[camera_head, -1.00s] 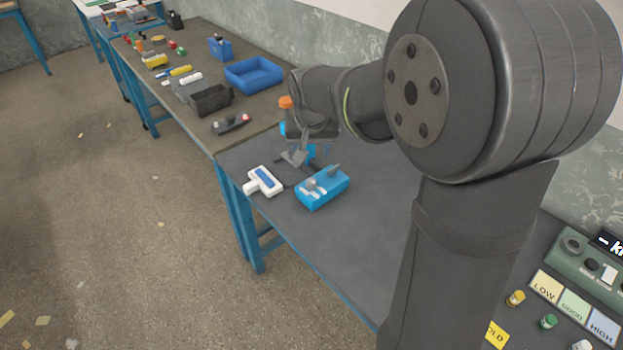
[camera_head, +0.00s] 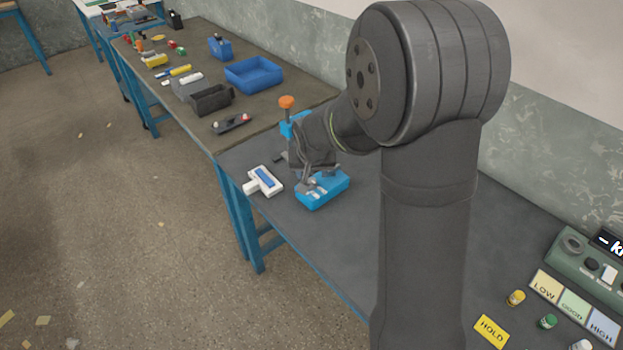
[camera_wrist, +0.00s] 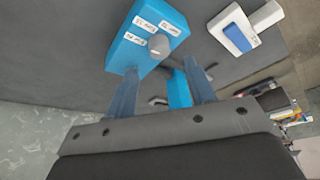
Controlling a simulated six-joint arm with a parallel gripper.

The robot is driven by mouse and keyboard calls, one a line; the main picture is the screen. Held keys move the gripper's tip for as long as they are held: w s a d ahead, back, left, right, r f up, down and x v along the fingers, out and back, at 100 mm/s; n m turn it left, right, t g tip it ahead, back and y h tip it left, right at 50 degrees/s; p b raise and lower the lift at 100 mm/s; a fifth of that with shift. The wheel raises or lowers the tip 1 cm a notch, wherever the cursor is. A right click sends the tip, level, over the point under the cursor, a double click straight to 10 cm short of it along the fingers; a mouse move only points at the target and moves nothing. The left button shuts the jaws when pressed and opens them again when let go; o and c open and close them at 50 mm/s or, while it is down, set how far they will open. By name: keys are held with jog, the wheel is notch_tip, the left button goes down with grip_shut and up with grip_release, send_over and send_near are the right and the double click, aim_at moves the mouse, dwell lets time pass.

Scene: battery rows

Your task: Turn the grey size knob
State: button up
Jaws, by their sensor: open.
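The grey size knob (camera_wrist: 158,44) sits on top of a blue box (camera_wrist: 130,40) with white labels around it. The blue box also shows on the bench in the head view (camera_head: 325,192), where my wrist partly covers its far side. My gripper (camera_wrist: 162,78) is open, its two fingers apart in the wrist view. The left fingertip is near the box's edge, and the knob appears beyond the fingertips, roughly between their lines. I cannot tell the exact gap, but nothing is held. In the head view the fingers (camera_head: 308,180) are just above the box.
A white device with a blue face (camera_head: 264,181) lies left of the box. A blue stand with an orange top (camera_head: 287,103) is behind my wrist. A dark bin (camera_head: 212,99) and a blue tray (camera_head: 254,75) are farther back. The bench between the box and the yellow HOLD card (camera_head: 491,331) is partly hidden by my arm.

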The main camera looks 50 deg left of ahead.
aim_at(311, 181)
jog(key=shift+x, duration=2.75)
jog(key=c, duration=1)
